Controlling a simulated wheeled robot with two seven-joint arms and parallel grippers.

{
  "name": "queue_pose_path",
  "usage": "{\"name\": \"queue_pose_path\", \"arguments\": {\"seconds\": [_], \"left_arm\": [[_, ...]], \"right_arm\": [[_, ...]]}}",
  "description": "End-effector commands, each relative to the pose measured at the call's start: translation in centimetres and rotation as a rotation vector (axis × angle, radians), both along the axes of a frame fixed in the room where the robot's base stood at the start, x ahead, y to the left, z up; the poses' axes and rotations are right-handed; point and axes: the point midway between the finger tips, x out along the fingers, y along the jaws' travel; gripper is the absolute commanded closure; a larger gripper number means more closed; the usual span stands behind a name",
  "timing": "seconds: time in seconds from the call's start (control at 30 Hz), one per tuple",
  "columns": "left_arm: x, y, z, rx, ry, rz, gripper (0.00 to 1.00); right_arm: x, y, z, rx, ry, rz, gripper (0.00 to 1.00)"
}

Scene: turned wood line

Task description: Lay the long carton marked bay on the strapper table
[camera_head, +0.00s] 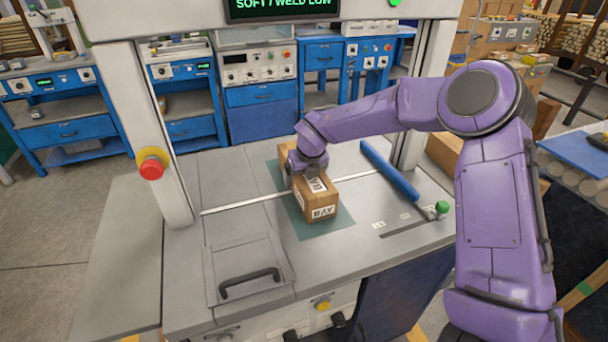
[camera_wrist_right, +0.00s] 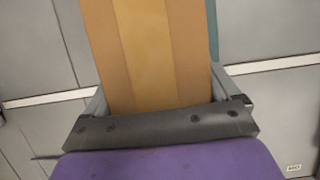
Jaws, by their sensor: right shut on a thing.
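The long brown carton (camera_head: 322,207) with white BAY labels sits over the green mat (camera_head: 339,222) on the grey strapper table (camera_head: 250,218), its long side running away from me. It appears to rest on the mat. My right gripper (camera_head: 308,172) is above the carton's middle and shut on it. In the right wrist view the carton (camera_wrist_right: 150,50) lies between the two grey fingers (camera_wrist_right: 168,100), and a strip of green mat shows beside it. The fingertips are partly hidden in the head view. My left gripper is out of view.
The strapper's uprights (camera_head: 150,130) stand at both sides of the table. A blue roller bar (camera_head: 390,171) lies right of the carton, near a green knob (camera_head: 442,207). A hatch with a black handle (camera_head: 249,282) is at the front left. A red button (camera_head: 151,168) is on the left upright.

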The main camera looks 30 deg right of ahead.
Motion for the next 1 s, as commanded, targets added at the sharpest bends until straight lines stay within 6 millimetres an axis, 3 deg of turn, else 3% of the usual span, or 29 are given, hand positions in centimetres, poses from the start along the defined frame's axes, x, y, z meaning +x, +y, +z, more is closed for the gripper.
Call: {"name": "queue_pose_path", "arguments": {"seconds": [0.13,0.17,0.2,0.4,0.53,0.8,1.0], "left_arm": [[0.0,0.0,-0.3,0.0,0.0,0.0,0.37],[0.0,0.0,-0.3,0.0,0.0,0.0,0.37],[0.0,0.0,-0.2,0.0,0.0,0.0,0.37],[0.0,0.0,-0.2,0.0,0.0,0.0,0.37],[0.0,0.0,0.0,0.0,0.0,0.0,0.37],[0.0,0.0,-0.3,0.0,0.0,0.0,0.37],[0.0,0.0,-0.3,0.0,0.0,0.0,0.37]], "right_arm": [[0.0,0.0,-0.3,0.0,-0.002,0.001,0.64],[0.0,0.0,-0.4,0.0,0.0,0.001,0.07],[0.0,0.0,-0.3,0.0,0.0,0.001,0.0],[0.0,0.0,-0.2,0.0,0.0,0.001,0.0],[-0.3,0.1,0.9,0.001,-0.002,0.001,0.0],[-2.7,0.7,7.2,0.002,-0.007,0.0,0.0],[-4.1,1.0,10.4,0.0,-0.002,0.0,0.0]]}}
